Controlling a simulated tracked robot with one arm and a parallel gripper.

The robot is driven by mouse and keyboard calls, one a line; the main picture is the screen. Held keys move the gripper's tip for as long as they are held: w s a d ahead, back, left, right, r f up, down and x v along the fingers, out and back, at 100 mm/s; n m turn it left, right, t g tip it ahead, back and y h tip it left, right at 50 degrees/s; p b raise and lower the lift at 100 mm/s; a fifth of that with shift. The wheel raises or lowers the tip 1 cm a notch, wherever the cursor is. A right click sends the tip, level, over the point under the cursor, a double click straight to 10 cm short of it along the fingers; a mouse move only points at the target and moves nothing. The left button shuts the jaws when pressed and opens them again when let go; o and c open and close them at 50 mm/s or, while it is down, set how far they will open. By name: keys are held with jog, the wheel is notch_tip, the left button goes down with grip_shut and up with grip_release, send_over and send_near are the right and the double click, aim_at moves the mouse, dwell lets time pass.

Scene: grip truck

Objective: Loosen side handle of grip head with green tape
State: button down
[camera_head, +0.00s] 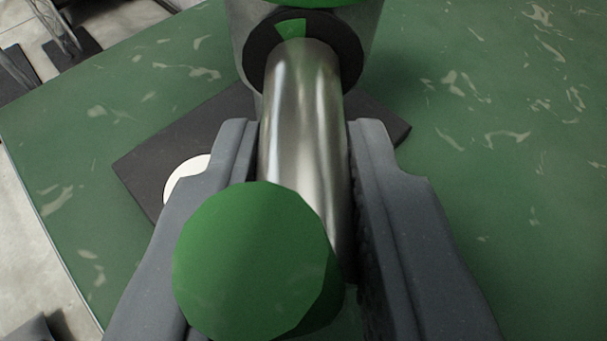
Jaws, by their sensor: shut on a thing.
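The grip head (245,67) is a grey cylinder at the top middle of the view, cut off by the top edge, with green on its top and a dark round collar. A shiny metal side handle (303,110) runs from the collar toward me. Its near end carries a round green cap (250,262). My gripper (306,150) has one finger on each side of the handle and is shut on it. The green cap hides part of the left finger and the handle's near end.
A dark square base plate (150,160) with a white disc (186,176) lies under the grip head on a green, marked table top (500,200). The table's left edge and a pale floor (25,230) show at left. Dark stands (70,45) are at the top left.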

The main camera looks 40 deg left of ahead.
jog(key=n+t+b, duration=0.1)
jog(key=b, duration=0.3)
jog(key=n+h+b, duration=0.1)
jog(key=b, duration=0.4)
jog(key=shift+f+n+t, duration=0.3)
jog(key=shift+n+t, duration=0.1)
jog(key=n+t+h+b, duration=0.1)
jog(key=n+b, duration=0.1)
jog(key=b, duration=0.3)
jog(key=n+t+b, duration=0.1)
jog(key=b, duration=0.1)
jog(key=shift+d+r+n+h+b, duration=0.1)
jog(key=shift+n+h+b, duration=0.2)
jog(key=shift+n, duration=0.1)
jog(key=shift+n+t+b, duration=0.5)
jog(key=shift+n+b, duration=0.25)
jog(key=shift+n, duration=0.35)
jog(key=shift+r+n+t, duration=0.15)
jog(key=shift+n+t, duration=0.35)
jog(key=shift+n, duration=0.5)
jog(key=shift+n, duration=0.3)
jog(key=c, duration=1.3)
grip_release()
jog(key=shift+a, duration=0.2)
